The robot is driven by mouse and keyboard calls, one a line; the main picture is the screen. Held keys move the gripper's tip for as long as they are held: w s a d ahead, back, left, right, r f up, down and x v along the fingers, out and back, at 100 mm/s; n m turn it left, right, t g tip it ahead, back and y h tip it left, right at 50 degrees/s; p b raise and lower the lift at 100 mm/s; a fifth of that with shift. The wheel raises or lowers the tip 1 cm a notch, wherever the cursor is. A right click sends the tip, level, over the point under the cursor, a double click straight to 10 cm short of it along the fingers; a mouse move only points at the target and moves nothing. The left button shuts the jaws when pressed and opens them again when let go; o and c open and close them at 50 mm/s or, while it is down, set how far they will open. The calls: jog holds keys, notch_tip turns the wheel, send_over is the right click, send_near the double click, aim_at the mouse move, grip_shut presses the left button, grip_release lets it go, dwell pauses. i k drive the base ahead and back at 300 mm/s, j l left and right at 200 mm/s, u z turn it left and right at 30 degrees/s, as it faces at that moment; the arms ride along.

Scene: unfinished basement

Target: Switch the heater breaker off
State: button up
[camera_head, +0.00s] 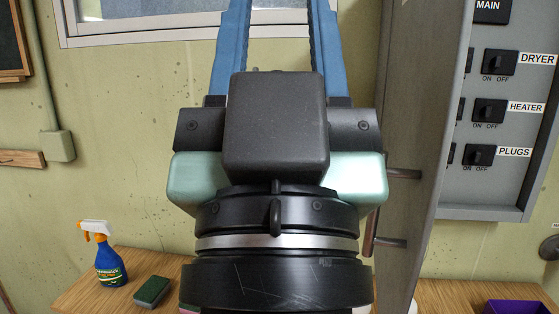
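The heater breaker (489,111) is a black switch in the grey breaker panel (500,195) on the right. It has a white HEATER label (525,107) beside it, with ON printed below left and OFF below right. Its lever is dark and small, so I cannot tell for sure which side it is on. My gripper (278,20) is in the middle, left of the panel, with its blue fingers pointing up and spread apart. The fingertips run out of the top of the picture. Nothing shows between the fingers.
The DRYER switch (500,62) is above the heater breaker and the PLUGS switch (479,155) below. A grey panel door (420,130) stands open between my gripper and the switches, partly covering their left column. A spray bottle (108,262) and sponge (152,291) are on the wooden table.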

aim_at(487, 113)
jog(key=k+j+z, duration=0.15)
jog(key=j+z, duration=0.25)
jog(key=k+j+z, duration=0.2)
jog(key=z, duration=0.2)
jog(key=j, duration=0.1)
